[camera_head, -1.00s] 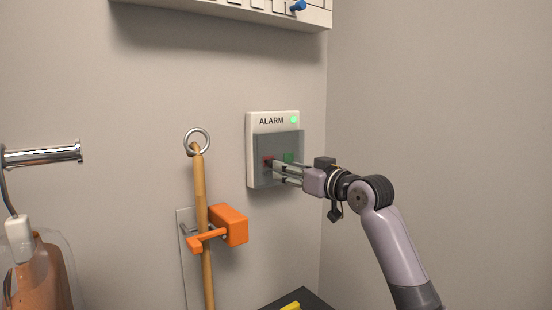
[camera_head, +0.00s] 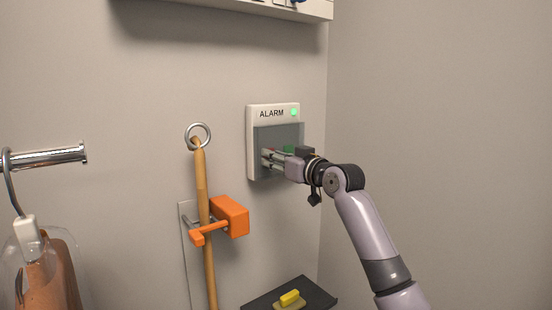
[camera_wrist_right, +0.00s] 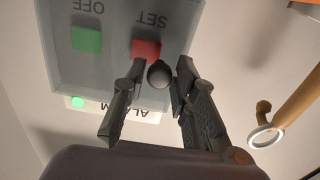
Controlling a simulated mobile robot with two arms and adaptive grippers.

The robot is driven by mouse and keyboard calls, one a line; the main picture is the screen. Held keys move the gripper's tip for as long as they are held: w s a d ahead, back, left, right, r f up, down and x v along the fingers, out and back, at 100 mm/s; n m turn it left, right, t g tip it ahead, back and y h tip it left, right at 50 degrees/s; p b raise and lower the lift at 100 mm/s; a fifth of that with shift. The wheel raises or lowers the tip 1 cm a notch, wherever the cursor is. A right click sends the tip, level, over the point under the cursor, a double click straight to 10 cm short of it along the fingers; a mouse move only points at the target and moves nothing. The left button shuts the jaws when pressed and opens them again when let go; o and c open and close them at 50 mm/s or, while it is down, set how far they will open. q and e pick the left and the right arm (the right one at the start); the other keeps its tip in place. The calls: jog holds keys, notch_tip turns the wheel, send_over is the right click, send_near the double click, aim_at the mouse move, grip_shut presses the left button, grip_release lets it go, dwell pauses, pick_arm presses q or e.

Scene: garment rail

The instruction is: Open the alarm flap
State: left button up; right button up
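The white alarm box (camera_head: 251,145) is mounted on the wall, with a green light at its top right. Its grey see-through flap (camera_head: 292,133) looks shut over the front; it also shows in the right wrist view (camera_wrist_right: 115,65), upside down. Behind it are a red button (camera_wrist_right: 146,48) marked SET and a green button (camera_wrist_right: 86,39) marked OFF. A dark round knob (camera_wrist_right: 159,75) is on the flap. My right gripper (camera_head: 267,157) is at the flap. Its fingers are apart, one on each side of the knob; I cannot tell whether they touch it. My left gripper is out of view.
A wooden pole (camera_head: 203,180) with a metal ring hangs left of the box, by an orange clamp (camera_head: 231,216). A metal rail (camera_head: 50,157) with a hanger is at the far left. A dark tray (camera_head: 320,298) holding a yellow item is below. A white shelf (camera_head: 230,9) is above.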

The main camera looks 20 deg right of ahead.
grip_shut()
dwell(0.3)
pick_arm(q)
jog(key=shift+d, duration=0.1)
pick_arm(e)
jog(key=shift+s, duration=0.15)
